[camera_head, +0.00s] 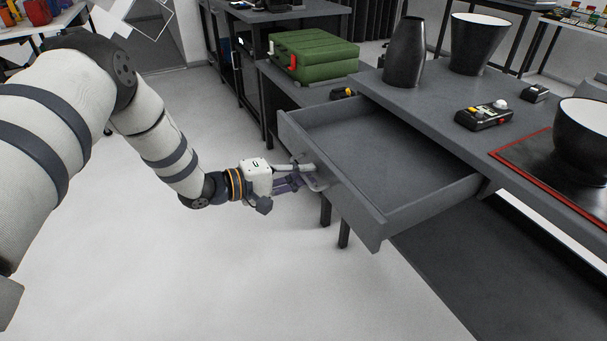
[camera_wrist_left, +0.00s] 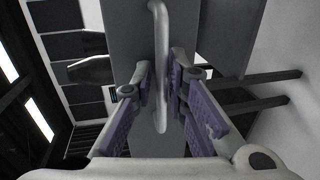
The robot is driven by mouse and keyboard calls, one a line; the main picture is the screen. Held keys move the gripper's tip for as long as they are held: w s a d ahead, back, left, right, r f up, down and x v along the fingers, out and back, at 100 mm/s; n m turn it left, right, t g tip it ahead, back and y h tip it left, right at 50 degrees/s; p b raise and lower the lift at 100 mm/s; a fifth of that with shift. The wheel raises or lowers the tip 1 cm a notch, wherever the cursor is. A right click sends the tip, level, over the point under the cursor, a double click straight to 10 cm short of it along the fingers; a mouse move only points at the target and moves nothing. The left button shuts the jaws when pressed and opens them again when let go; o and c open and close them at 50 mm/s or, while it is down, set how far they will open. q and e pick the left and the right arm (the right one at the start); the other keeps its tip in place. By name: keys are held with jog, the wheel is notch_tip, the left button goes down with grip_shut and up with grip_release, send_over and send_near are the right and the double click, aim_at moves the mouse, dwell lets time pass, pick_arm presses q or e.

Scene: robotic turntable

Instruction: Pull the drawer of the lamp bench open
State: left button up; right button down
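The lamp bench (camera_head: 440,92) stands on the right, with its grey drawer (camera_head: 350,200) pulled far out and empty inside. The drawer's bar handle (camera_head: 316,182) is on its front face. My left gripper (camera_head: 303,177) is at this handle. In the left wrist view, the handle (camera_wrist_left: 161,60) runs between the two fingers of my left gripper (camera_wrist_left: 162,72). The fingers stand on either side of the bar, with narrow gaps showing, so they look open around it. My right gripper is not in view.
A dark vase (camera_head: 405,52), a dark lamp shade (camera_head: 476,42), a control box (camera_head: 484,114) and a red-edged mat (camera_head: 520,178) with a dark bowl-like shade (camera_head: 583,135) are on the bench top. A green case (camera_head: 314,54) sits behind the drawer. The floor left of the drawer is clear.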

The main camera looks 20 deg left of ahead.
pick_arm(q)
jog(key=shift+s, duration=0.1)
jog(key=v, duration=1.2)
jog(key=shift+f, duration=0.1)
jog(key=s+d+f+m+g+y+p, duration=0.1)
jog(key=s+d+f+m+g+y, duration=0.2)
jog(key=s+f, duration=0.5)
jog(key=s+d+f+m+g+y+p, duration=0.1)
jog(key=s+d+f+g+y, duration=0.3)
jog(key=s+f, duration=0.4)
jog(key=s+d+f+m+g+y, duration=0.1)
jog(key=s+m+g, duration=0.2)
jog(key=s, duration=0.8)
jog(key=s+f+m+g+y, duration=0.1)
jog(key=s+m+g, duration=0.2)
jog(key=s, duration=0.9)
jog(key=shift+s+d+g+y, duration=0.3)
jog(key=shift+s+d+g, duration=0.1)
jog(key=shift+g, duration=0.5)
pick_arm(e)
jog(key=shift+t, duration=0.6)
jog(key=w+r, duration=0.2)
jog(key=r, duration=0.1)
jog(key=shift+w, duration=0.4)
